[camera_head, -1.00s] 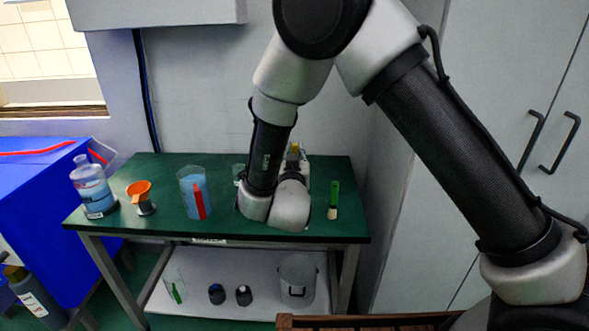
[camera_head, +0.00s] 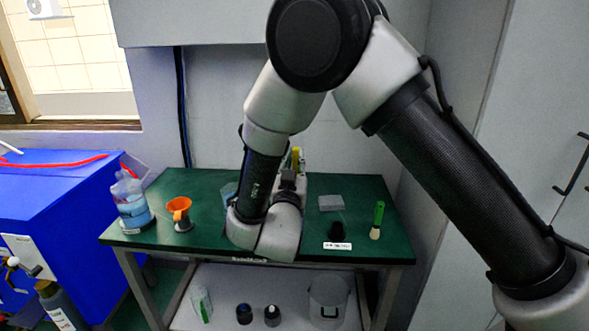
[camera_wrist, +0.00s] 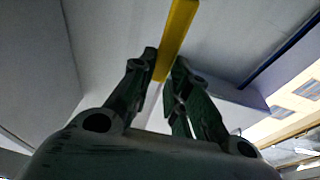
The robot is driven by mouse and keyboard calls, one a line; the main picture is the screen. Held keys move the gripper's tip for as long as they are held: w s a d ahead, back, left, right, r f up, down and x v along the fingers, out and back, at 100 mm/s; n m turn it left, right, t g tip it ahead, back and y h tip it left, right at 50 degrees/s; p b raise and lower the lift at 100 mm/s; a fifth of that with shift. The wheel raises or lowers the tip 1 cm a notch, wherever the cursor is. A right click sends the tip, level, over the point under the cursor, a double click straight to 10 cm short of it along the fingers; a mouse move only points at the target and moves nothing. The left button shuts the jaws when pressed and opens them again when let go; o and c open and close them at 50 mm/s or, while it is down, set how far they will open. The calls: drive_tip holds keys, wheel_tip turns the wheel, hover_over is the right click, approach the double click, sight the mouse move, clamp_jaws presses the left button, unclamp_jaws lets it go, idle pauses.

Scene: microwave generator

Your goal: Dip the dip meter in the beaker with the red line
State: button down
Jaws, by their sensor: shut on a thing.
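The dip meter (camera_wrist: 177,38) is a yellow bar between my gripper's fingers (camera_wrist: 163,82) in the wrist view. My gripper is shut on it. In the head view a bit of yellow (camera_head: 295,158) shows above my gripper (camera_head: 289,176), behind my wrist. The beaker with the red line is mostly hidden behind my arm; only a pale blue edge (camera_head: 228,192) shows to its left. Its red line is hidden now. My gripper is above the green table (camera_head: 205,243), and the dip meter looks apart from the beaker.
On the table stand a blue-liquid bottle (camera_head: 131,205), an orange funnel (camera_head: 179,207), a grey block (camera_head: 331,202), a dark item (camera_head: 337,230) and a green-handled brush (camera_head: 377,219). A blue cabinet (camera_head: 60,205) stands left. A wall cabinet (camera_head: 190,22) hangs above.

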drive_tip(key=shift+s+a+r+t+h, duration=0.1)
drive_tip(key=shift+s+r+t+h, duration=0.1)
drive_tip(key=shift+r, duration=0.15)
drive_tip(key=shift+s+a+r+t+h, duration=0.1)
drive_tip(key=shift+r+t+h, duration=0.1)
drive_tip(key=shift+r, duration=0.15)
drive_tip(key=shift+f, duration=0.1)
wheel_tip(320, 180, down, 12)
drive_tip(key=shift+r, duration=0.2)
idle(0.6)
drive_tip(key=shift+d, duration=0.1)
drive_tip(key=shift+r, duration=0.15)
idle(2.0)
